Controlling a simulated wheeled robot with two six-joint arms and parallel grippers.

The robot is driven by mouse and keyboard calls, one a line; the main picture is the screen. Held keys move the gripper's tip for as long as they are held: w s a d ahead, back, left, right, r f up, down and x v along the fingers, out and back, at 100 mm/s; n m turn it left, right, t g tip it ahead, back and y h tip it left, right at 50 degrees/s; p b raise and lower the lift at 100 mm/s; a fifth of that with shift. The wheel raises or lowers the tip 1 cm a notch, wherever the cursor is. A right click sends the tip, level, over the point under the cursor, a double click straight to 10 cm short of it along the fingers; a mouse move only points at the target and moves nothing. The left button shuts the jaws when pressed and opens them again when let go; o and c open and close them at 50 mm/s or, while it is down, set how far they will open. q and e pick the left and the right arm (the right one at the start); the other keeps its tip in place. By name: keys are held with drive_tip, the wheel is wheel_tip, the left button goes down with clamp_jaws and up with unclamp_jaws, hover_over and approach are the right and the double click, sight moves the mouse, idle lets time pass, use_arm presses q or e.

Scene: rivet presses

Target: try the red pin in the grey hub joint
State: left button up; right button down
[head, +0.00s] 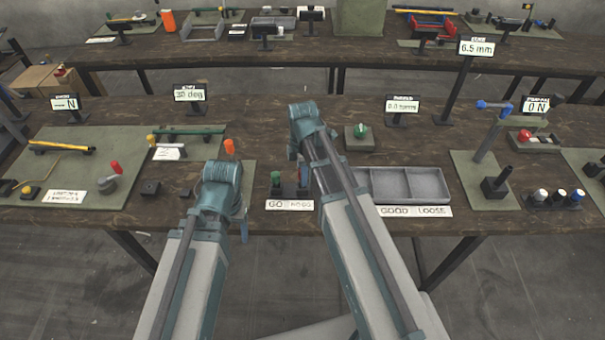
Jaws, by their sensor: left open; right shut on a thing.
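A small red piece that looks like the red pin (298,173) shows just left of my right forearm, beside a green-topped pin (276,179) behind the GO NOGO label. My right gripper (302,184) points down there, mostly hidden by my own arm, and is shut on what looks like the red pin. A grey round piece with a red-tipped arm, likely the grey hub joint (98,184), sits on the left green mat. My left gripper (241,208) is open, low over the front of the bench and largely hidden by its wrist; it looks empty.
A grey compartment tray (447,186) stands right of my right arm, behind the GOOD LOOSE label (415,211). A green button (360,131) is behind it. A press (495,150) stands at right. Dark blocks (150,188) lie between the left mat and my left arm.

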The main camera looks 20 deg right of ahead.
drive_tip(key=shift+f+b, duration=0.7)
drive_tip(key=shift+f, duration=0.1)
drive_tip(key=c, duration=0.5)
unclamp_jaws()
drive_tip(key=shift+r, duration=0.15)
wheel_tip(320, 180, up, 14)
drive_tip(key=p, duration=1.4)
drive_tip(key=shift+f, duration=0.2)
